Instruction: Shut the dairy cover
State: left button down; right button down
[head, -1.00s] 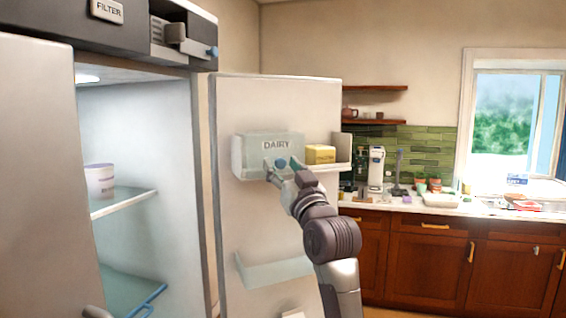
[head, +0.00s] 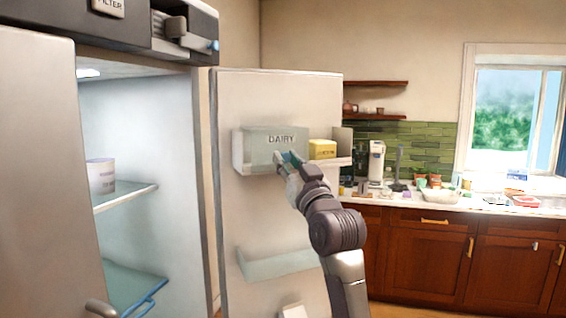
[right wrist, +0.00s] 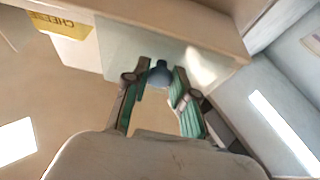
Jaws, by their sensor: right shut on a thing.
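The dairy cover (head: 258,150) is a translucent panel marked DAIRY, on a shelf bin of the open fridge door. It stands in front of the left part of the bin. A yellow box (head: 322,149) shows uncovered to its right. My right gripper (head: 285,160) is at the lower right of the cover. In the right wrist view, its two fingers (right wrist: 162,82) are shut on the cover's blue knob (right wrist: 160,70); the pale cover (right wrist: 125,52) lies behind it, and the yellow box (right wrist: 62,24) reads CHEESE. My left gripper is not in view.
The fridge door (head: 235,220) stands open, with a lower door bin (head: 280,264) below. Inside the fridge at left, a white tub (head: 101,176) sits on a glass shelf (head: 125,197). A counter (head: 470,205) with several items is at the back right.

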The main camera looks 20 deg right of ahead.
jog(key=d, duration=0.4)
jog(key=w+d, duration=0.1)
jog(key=d, duration=0.8)
jog(key=shift+w+b, duration=0.2)
jog(key=shift+b, duration=0.2)
jog(key=shift+a, duration=0.1)
jog(key=c, duration=1.3)
grip_release()
jog(key=o, duration=0.4)
jog(key=shift+d, duration=0.25)
jog(key=shift+c, duration=0.2)
jog(key=v, duration=1.2)
